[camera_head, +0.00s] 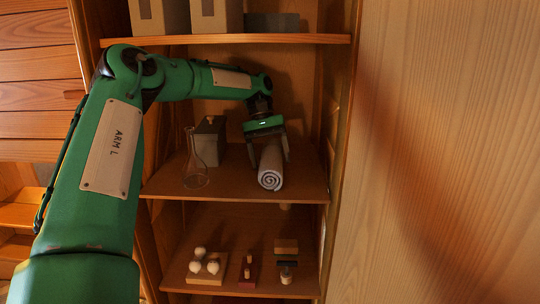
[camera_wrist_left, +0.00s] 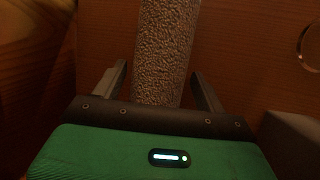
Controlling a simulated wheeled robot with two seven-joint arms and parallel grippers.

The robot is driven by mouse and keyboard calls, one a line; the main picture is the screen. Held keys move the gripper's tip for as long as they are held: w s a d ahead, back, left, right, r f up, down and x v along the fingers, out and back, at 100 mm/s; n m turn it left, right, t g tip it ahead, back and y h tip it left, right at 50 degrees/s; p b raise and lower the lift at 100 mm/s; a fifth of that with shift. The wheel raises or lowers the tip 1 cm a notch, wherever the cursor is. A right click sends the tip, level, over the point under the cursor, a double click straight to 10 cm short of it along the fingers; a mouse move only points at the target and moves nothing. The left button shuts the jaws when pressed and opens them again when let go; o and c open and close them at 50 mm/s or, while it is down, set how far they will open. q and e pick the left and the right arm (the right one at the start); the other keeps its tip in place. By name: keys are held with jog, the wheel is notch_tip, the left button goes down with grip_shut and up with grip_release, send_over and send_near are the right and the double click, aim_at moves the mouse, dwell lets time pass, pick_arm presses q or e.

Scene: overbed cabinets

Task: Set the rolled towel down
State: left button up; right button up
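The rolled towel (camera_head: 271,170) is a pale grey-blue roll with its spiral end facing me. It appears to lie on the middle shelf (camera_head: 236,188) of the open cabinet, toward the right. My left gripper (camera_head: 268,152) is above and behind it, with one finger on each side of the roll. In the left wrist view the towel (camera_wrist_left: 165,50) runs between the fingers of the gripper (camera_wrist_left: 160,78). A gap shows between the left finger and the towel, so the gripper looks open. The towel's far end is hidden by the gripper in the head view. My right gripper is out of view.
A glass flask (camera_head: 195,170) and a grey box (camera_head: 211,138) stand on the shelf left of the towel. The lower shelf (camera_head: 225,240) holds white balls on a block (camera_head: 207,266) and small items. The top shelf (camera_head: 270,39) is above my arm. The cabinet's right wall is close.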

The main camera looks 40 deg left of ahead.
aim_at(269, 148)
pick_arm(q)
jog(key=shift+o, duration=0.6)
jog(key=shift+r, duration=0.1)
jog(key=shift+w+a+r+b, duration=0.15)
jog(key=shift+a+r+b, duration=0.1)
jog(key=shift+r+b, duration=0.2)
jog(key=b+v, duration=0.1)
jog(key=v, duration=0.3)
jog(key=shift+a+r, duration=0.15)
jog(key=shift+r, duration=0.1)
jog(key=shift+b+v, duration=0.35)
jog(key=shift+v, duration=0.65)
